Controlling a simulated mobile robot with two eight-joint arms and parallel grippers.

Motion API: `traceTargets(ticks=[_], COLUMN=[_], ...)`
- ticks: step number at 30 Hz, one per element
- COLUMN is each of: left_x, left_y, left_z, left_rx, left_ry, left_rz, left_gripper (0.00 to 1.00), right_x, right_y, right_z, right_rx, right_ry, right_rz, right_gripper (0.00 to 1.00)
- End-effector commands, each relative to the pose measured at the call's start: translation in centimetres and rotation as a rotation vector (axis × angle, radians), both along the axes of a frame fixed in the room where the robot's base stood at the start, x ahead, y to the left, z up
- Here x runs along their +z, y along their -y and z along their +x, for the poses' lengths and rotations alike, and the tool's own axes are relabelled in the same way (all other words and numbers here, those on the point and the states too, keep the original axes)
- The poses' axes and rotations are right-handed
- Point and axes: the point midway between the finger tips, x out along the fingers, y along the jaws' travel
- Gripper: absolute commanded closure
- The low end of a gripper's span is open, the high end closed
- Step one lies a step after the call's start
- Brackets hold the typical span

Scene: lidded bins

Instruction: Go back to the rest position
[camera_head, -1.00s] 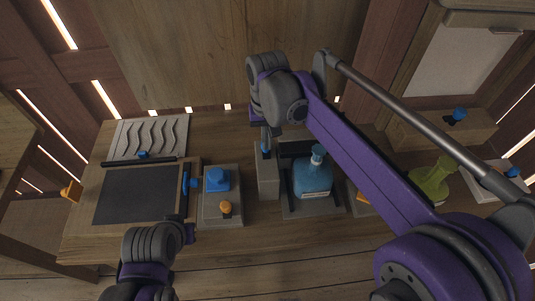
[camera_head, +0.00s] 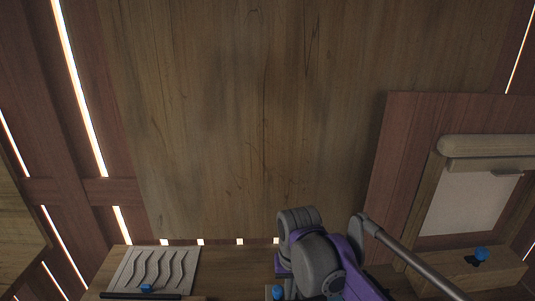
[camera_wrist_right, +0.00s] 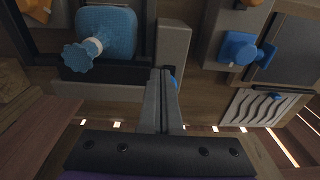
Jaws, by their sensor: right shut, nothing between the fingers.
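My right gripper (camera_wrist_right: 162,72) is shut and empty in the right wrist view, its two fingers side by side. It is in front of a grey block (camera_wrist_right: 173,50) with a blue part (camera_wrist_right: 174,82) partly hidden behind the fingertips. I cannot tell whether it touches the block. In the head view my right wrist is at the bottom, right of centre, and the fingertips are not clear. My left gripper is not in view.
A blue knob (camera_wrist_right: 238,48) and a wavy-grooved panel (camera_wrist_right: 262,107) lie to the right.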

Motion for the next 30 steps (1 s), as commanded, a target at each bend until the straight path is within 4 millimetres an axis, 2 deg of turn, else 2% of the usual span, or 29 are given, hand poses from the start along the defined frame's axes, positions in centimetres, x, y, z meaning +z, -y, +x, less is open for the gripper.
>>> traceTargets(ticks=[1,6,12,15,21,30], left_x=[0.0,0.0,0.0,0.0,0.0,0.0], left_y=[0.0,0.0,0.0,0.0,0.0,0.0], left_z=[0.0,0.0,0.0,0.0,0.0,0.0], left_rx=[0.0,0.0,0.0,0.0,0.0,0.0], left_ry=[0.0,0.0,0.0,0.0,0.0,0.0], left_rz=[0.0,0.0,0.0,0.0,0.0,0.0], left_gripper=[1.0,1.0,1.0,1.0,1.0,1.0], right_x=[-0.2,-1.8,-5.2,-6.9,-8.8,-8.9], right_y=[1.5,5.9,9.7,10.9,11.9,12.0], right_z=[-1.5,-6.3,-12.1,-14.1,-16.1,-16.2], right_rx=[-0.008,-0.019,-0.029,-0.032,-0.034,-0.033], right_ry=[0.031,0.16,0.311,0.369,0.428,0.434], right_rz=[0.006,0.022,0.015,0.006,-0.008,-0.009], right_gripper=[1.0,1.0,1.0,1.0,1.0,1.0])
